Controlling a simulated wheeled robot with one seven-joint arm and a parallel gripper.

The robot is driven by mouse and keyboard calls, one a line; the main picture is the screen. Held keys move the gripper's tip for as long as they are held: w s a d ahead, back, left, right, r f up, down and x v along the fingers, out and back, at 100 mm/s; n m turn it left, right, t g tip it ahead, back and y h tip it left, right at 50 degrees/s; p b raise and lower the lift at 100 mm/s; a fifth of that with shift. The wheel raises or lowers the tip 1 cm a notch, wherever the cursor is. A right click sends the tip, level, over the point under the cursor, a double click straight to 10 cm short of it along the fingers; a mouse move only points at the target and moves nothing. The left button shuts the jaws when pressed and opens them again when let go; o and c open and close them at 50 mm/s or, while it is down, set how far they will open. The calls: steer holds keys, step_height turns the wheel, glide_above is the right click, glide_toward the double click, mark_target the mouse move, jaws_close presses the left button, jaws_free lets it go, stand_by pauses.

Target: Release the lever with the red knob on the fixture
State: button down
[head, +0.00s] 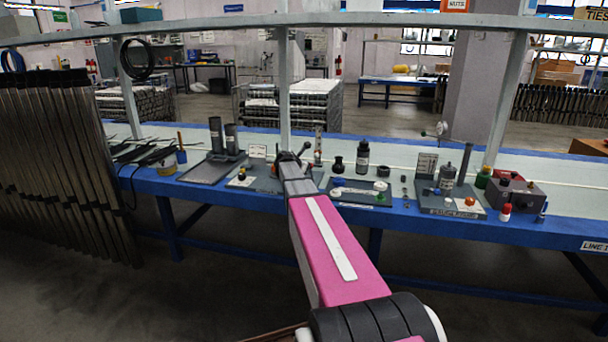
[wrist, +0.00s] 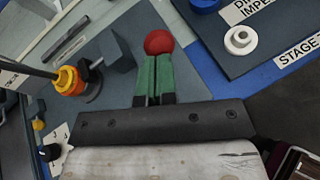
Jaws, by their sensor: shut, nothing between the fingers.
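The red knob (wrist: 159,42) shows in the wrist view just beyond my gripper's fingertips. My gripper (wrist: 154,62) has green fingers pressed together, with nothing between them. The tips are at or very near the knob's lower edge; I cannot tell whether they touch. The lever under the knob is hidden behind the fingers. The fixture's grey base plate (wrist: 188,72) lies below, with a dark upright block (wrist: 117,56) left of the fingers. In the head view my arm reaches over this fixture's plate (head: 240,183) and hides the knob.
An orange and yellow knob (wrist: 68,82) stands left of the fingers. At upper right is another plate (wrist: 262,62) with a white ring (wrist: 240,40) and labels. On the blue bench (head: 400,222), fixtures with upright cylinders stand on both sides of my arm.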

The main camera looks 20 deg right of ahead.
steer(key=w+d+r+n+g+y, duration=0.1)
steer(key=w+d+r+g+y, duration=0.2)
steer(key=w+d+g, duration=0.3)
steer(key=shift+w+y, duration=0.9)
steer(key=shift+w, duration=0.4)
steer(key=shift+a, duration=0.1)
